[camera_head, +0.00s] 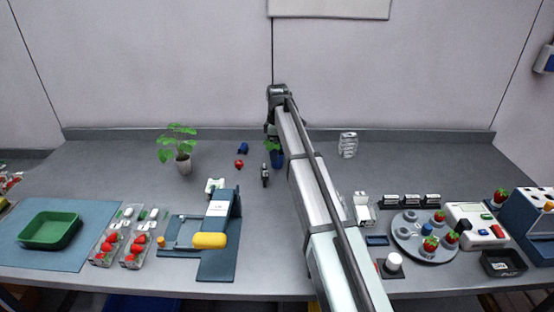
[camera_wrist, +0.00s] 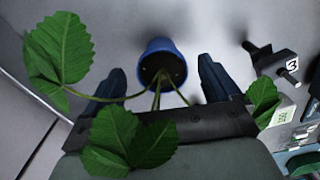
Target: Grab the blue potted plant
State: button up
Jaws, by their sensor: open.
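The blue potted plant (camera_head: 277,158) stands toward the back of the counter in the head view, partly hidden behind my arm. In the wrist view its blue pot (camera_wrist: 160,50) with dark soil sits between my two fingers, with stems and green leaves (camera_wrist: 62,45) spreading toward and over the gripper body. My gripper (camera_wrist: 162,85) is open, with one finger on each side of the pot and visible gaps to both. In the head view my gripper (camera_head: 277,135) is at the plant, its fingers largely hidden.
A strawberry (camera_head: 239,164), a small blue object (camera_head: 243,148) and a dark upright tool (camera_head: 265,175) are nearby. A stack of clear containers (camera_head: 348,145) stands to the right.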

notch_tip(320, 180, down, 4)
jog(key=shift+s+a+f, duration=0.1)
jog(key=shift+f, duration=0.15)
jog(key=c, duration=1.2)
jog(key=shift+r, duration=0.2)
